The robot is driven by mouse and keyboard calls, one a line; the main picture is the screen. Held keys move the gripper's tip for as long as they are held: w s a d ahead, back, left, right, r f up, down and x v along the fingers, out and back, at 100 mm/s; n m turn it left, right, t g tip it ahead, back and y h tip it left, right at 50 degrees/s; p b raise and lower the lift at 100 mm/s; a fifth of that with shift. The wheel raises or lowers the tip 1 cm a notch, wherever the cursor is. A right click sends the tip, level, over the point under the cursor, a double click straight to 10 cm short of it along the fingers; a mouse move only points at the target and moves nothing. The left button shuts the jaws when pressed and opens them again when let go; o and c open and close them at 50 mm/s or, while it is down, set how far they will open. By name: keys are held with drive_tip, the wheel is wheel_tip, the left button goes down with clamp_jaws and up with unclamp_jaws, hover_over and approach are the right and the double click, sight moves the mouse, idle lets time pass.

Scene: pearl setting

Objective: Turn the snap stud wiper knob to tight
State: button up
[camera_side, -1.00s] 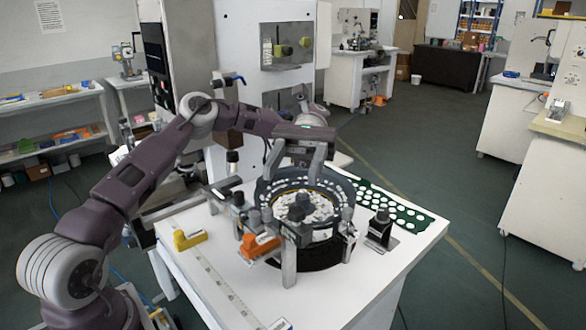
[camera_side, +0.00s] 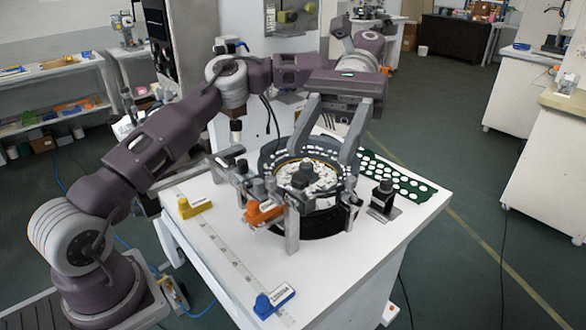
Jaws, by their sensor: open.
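The round dark fixture (camera_side: 312,222) stands on the white table, with a dark ring wall and white round pieces inside. Several small black knobs and clamps sit around its front rim, including a dark knob (camera_side: 300,180) near its middle. A separate black knob (camera_side: 385,187) stands on a metal bracket right of the fixture. I cannot tell which one is the snap stud wiper knob; no label for it is legible. My gripper (camera_side: 325,148) is open and empty, fingers pointing down over the back and right part of the fixture, apart from the knobs as far as I can tell.
An orange block (camera_side: 264,213) sits at the fixture's front left. A yellow block (camera_side: 194,206) and a blue labelled block (camera_side: 274,301) lie on the table along a pale ruler strip (camera_side: 228,258). A green perforated plate (camera_side: 397,180) lies behind right. The table's front right is clear.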

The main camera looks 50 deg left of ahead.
drive_tip(key=s+d+f+m+t+y, duration=0.3)
drive_tip(key=f+m+y, duration=0.35)
drive_tip(key=f, duration=0.35)
drive_tip(key=m+t+y, duration=1.2)
drive_tip(key=m+y, duration=0.2)
drive_tip(key=m, duration=0.1)
approach(297, 174)
wheel_tip(297, 174, up, 5)
drive_tip(key=a, duration=0.3)
wheel_tip(297, 174, up, 11)
drive_tip(key=a+m+t+y, duration=0.2)
drive_tip(key=m+t+y, duration=0.1)
drive_tip(key=m+t, duration=0.15)
drive_tip(key=shift+g, duration=0.55)
wheel_tip(297, 174, down, 19)
drive_tip(key=shift+d+f, duration=0.15)
drive_tip(key=shift+f, duration=0.05)
drive_tip(key=x, duration=0.6)
drive_tip(key=shift+a+f, duration=0.1)
drive_tip(key=shift+a, duration=0.15)
drive_tip(key=shift+w+a, duration=0.15)
drive_tip(key=shift+a, duration=0.05)
clamp_jaws()
